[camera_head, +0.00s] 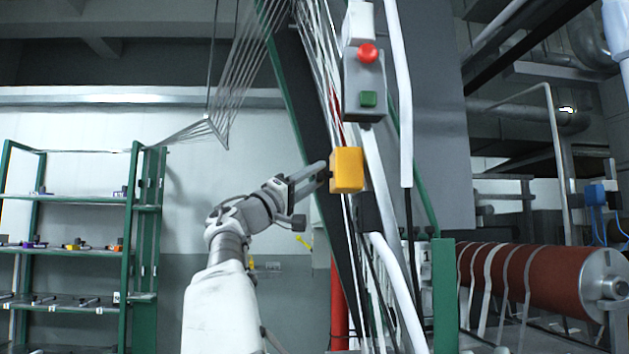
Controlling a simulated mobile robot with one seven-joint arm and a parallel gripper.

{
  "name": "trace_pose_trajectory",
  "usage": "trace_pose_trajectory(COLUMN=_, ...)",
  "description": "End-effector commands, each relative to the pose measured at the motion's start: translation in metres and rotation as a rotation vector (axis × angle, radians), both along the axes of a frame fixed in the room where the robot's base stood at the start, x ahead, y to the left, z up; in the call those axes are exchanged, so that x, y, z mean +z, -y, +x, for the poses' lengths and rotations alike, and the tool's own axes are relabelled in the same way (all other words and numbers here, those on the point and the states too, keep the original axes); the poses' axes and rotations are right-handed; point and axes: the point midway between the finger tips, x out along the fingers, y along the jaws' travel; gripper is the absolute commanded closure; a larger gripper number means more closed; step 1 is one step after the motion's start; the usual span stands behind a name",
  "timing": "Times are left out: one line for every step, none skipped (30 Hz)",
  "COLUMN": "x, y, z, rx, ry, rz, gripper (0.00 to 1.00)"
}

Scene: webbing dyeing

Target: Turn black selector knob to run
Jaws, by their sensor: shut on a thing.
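The yellow selector box (347,170) is fixed on the machine frame in the middle of the view. My gripper (326,174) reaches it from the left, with its fingertips at the box's left side. It is shut on the black selector knob (329,174), of which only a small dark part shows between the fingers and the box. The knob's pointer and any run marking cannot be made out.
Above the yellow box is a grey control box (364,85) with a red button (368,53) and a green button (368,99). White pipes (400,95) and taut webbing strands run close by. A red roller (530,278) lies at right; green shelves (80,220) stand at left.

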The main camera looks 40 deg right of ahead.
Motion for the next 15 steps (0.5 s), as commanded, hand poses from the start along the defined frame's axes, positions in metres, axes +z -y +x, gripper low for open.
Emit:
trace_pose_trajectory(x=-0.0005, y=-0.0001, z=0.0004, rx=0.001, ry=0.0, rz=0.001, gripper=1.0)
trace_pose_trajectory(x=-0.0005, y=-0.0001, z=0.0004, rx=0.001, ry=0.0, rz=0.001, gripper=1.0)
trace_pose_trajectory(x=-0.0005, y=-0.0001, z=0.0004, rx=0.001, ry=0.0, rz=0.001, gripper=1.0)
trace_pose_trajectory(x=-0.0005, y=-0.0001, z=0.0004, rx=0.001, ry=0.0, rz=0.001, gripper=1.0)
trace_pose_trajectory(x=-0.0005, y=-0.0001, z=0.0004, rx=0.001, ry=0.0, rz=0.001, gripper=1.0)
trace_pose_trajectory(x=-0.0005, y=-0.0001, z=0.0004, rx=0.001, ry=0.0, rz=0.001, gripper=1.0)
trace_pose_trajectory(x=-0.0005, y=-0.0001, z=0.0004, rx=0.001, ry=0.0, rz=0.001, gripper=0.53)
trace_pose_trajectory(x=-0.0005, y=-0.0001, z=0.0004, rx=0.001, ry=0.0, rz=0.001, gripper=0.47)
trace_pose_trajectory(x=-0.0004, y=0.0, z=0.0004, rx=0.001, ry=0.0, rz=0.001, gripper=0.4)
trace_pose_trajectory(x=-0.0003, y=-0.0001, z=0.0003, rx=0.001, ry=0.0, rz=0.001, gripper=0.35)
trace_pose_trajectory(x=-0.0003, y=-0.0001, z=0.0003, rx=0.001, ry=0.0, rz=0.001, gripper=0.29)
trace_pose_trajectory(x=-0.0003, y=-0.0001, z=0.0002, rx=0.001, ry=0.0, rz=0.001, gripper=0.29)
trace_pose_trajectory(x=-0.0003, y=-0.0001, z=0.0002, rx=0.001, ry=0.0, rz=0.001, gripper=0.29)
trace_pose_trajectory(x=-0.0001, y=0.0, z=0.0002, rx=0.001, ry=0.0, rz=0.001, gripper=0.29)
trace_pose_trajectory(x=-0.0001, y=0.0, z=0.0002, rx=0.001, ry=0.0, rz=0.001, gripper=0.29)
